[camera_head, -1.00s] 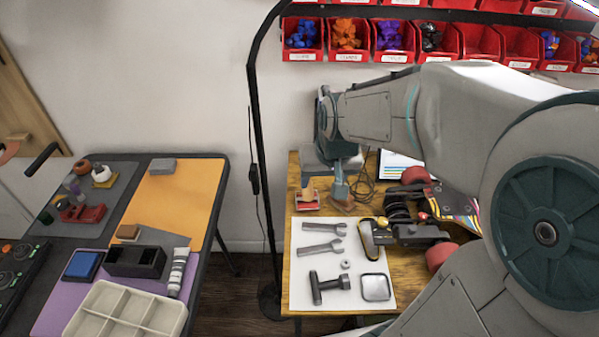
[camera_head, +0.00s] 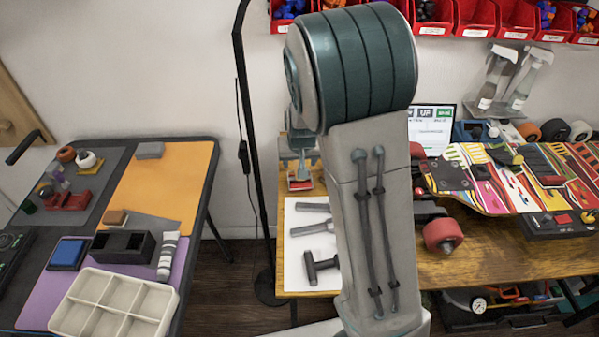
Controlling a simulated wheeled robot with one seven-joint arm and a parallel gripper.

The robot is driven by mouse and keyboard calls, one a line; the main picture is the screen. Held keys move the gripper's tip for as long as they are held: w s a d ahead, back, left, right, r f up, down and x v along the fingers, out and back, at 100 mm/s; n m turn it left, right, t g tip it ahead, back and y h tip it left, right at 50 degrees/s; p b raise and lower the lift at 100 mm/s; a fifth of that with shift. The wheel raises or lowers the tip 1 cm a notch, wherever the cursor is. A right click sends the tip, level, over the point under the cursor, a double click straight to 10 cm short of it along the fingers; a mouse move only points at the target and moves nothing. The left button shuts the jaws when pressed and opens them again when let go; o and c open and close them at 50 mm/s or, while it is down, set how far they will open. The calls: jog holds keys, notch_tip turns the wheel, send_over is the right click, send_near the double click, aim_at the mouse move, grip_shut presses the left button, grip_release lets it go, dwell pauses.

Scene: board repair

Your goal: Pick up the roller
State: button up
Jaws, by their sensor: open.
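My gripper (camera_head: 301,167) is small in the camera_head view, pointing down at the back left of the wooden table (camera_head: 460,262). It is open; its fingertips are hard to make out. A small red object with a pale part (camera_head: 299,183) lies on the table right below it. This may be the roller, but its shape is too small to be sure. I cannot tell whether the fingers touch it or are around it. My arm hides the table to its right.
A white sheet (camera_head: 298,268) with wrenches (camera_head: 313,227) and a dark T-shaped tool (camera_head: 320,268) lies in front. A black stand pole (camera_head: 252,150) rises close left of the table. Red bins (camera_head: 480,17) hang behind.

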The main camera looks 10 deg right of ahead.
jog(key=shift+x, duration=3.1)
jog(key=shift+w+d+r, duration=0.1)
jog(key=shift+d, duration=0.1)
jog(key=c, duration=1.2)
